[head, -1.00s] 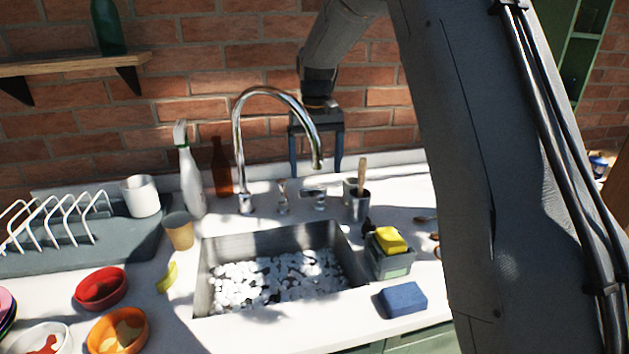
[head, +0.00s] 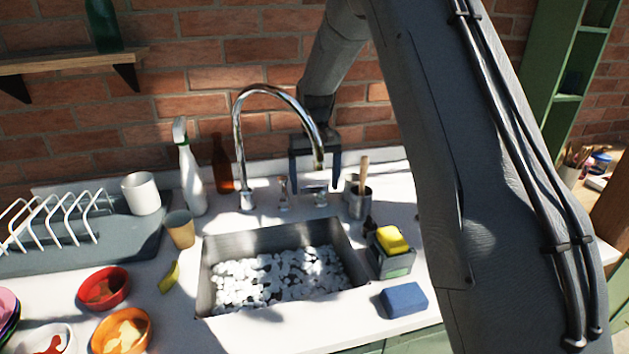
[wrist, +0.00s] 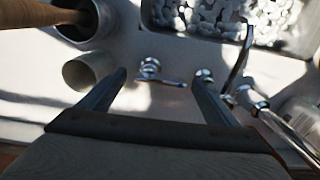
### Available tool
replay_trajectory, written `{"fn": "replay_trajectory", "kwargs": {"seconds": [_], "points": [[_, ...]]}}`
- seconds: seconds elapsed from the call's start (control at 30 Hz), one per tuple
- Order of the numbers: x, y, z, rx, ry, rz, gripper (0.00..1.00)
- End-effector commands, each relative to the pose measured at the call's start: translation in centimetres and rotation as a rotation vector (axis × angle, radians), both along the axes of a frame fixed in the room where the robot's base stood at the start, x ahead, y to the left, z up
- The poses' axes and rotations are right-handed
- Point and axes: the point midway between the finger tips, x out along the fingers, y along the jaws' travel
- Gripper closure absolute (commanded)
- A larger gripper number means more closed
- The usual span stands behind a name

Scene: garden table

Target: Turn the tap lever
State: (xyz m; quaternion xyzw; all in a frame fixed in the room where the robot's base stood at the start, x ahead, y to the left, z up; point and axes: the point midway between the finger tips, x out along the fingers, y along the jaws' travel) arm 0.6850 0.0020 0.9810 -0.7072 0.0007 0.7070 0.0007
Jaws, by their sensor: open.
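The chrome tap has a tall curved spout (head: 238,140) behind the sink; its base also shows at the right of the wrist view (wrist: 254,103). The tap lever (head: 318,198) is a small chrome handle on a round base, right of the spout. In the wrist view the lever (wrist: 172,82) points right from its base and appears between my fingers. My gripper (head: 315,184) is open and empty, fingers pointing down over the lever. Whether they touch it I cannot tell. A second chrome fitting (head: 283,190) shows close to one fingertip in the wrist view (wrist: 204,75).
A metal pot with a wooden handle (head: 360,202) and a white cup stand close right of the lever. The sink (head: 207,290) holds white pebbles. A yellow sponge (head: 392,240) and blue sponge (head: 404,300) lie right of it. A brick wall rises behind.

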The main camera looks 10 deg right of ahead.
Motion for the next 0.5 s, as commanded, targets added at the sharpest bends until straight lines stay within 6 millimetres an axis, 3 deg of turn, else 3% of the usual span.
{"fn": "replay_trajectory", "kwargs": {"seconds": [0.2,0.43,0.5], "points": [[0.0,0.19,-0.09,0.0,0.0,0.002,0.16],[-0.01,0.18,-0.07,0.0,0.0,0.002,0.53],[0.0,0.18,-0.06,0.0,0.0,0.002,0.57]]}}
